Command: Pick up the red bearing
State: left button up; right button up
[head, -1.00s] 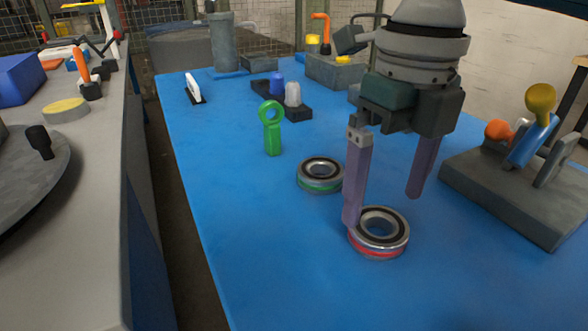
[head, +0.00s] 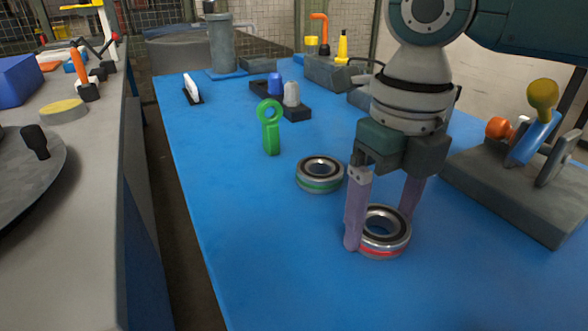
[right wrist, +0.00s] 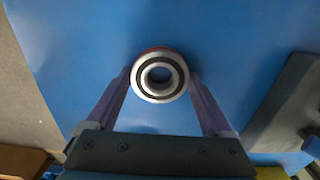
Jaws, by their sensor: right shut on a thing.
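The red bearing (head: 384,241), a metal ring with a red band, is on the blue table at the front centre in the head view. My right gripper (head: 380,228) comes down from above with its two purple fingers around it, one on each side. The gripper is shut on the bearing. In the right wrist view the bearing (right wrist: 160,76) sits between the fingertips, with both touching its sides. A bearing with a green band (head: 320,175) lies just behind and to the left. My left gripper is not in view.
A green ring-ended part (head: 270,127) stands behind the bearings. A grey block with coloured levers (head: 520,190) is on the right. Dark holders with small parts (head: 281,100) are farther back. The front left of the blue table is clear.

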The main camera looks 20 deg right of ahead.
jog(key=c, duration=0.7)
jog(key=shift+r, duration=0.1)
